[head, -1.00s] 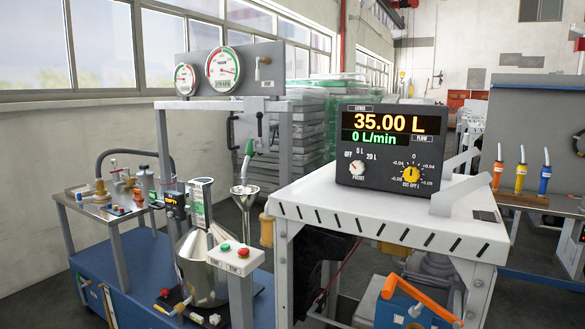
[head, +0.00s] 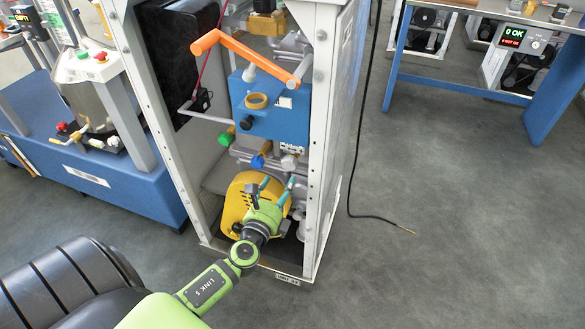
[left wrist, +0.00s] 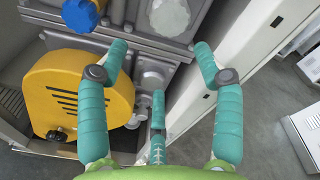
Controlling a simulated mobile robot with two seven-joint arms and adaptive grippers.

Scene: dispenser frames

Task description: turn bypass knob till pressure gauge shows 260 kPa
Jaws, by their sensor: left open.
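A blue knob (head: 257,161) and a grey knob (head: 289,162) sit side by side on the pump fittings inside the white frame. A dark green knob (head: 226,138) is to their upper left. No label readable here tells which is the bypass knob. The left wrist view shows the blue knob (left wrist: 80,15) at upper left and the grey knob (left wrist: 170,17) at top middle. My left gripper (head: 277,186) is open and empty below these knobs, its teal fingers (left wrist: 161,52) spread and apart from them. No pressure dial can be read now. My right gripper is not in view.
A yellow slotted guard (head: 236,203) is beside my left gripper. White frame posts (head: 327,130) border the opening. Above are a blue box (head: 270,118) with a brass ring (head: 256,101) and an orange handle (head: 245,52). A black cable (head: 362,213) lies on open floor at right.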

